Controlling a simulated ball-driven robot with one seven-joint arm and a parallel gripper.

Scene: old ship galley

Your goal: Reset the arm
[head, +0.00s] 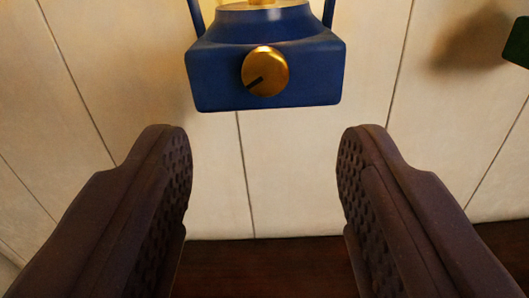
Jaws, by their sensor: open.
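My gripper (264,165) is open and empty, its two dark, dimpled fingers reaching up from the lower left and lower right of the head view. Between and above the fingertips is a blue lantern (215,80) with a round brass knob (265,71) on its front. The lantern's upper part is cut off by the top edge. The fingers do not touch it.
A pale panelled wall (300,170) with dark seams fills the background. A dark brown wooden surface (265,270) runs along the bottom. A dark green object (518,42) is partly in view at the upper right edge, with a shadow beside it.

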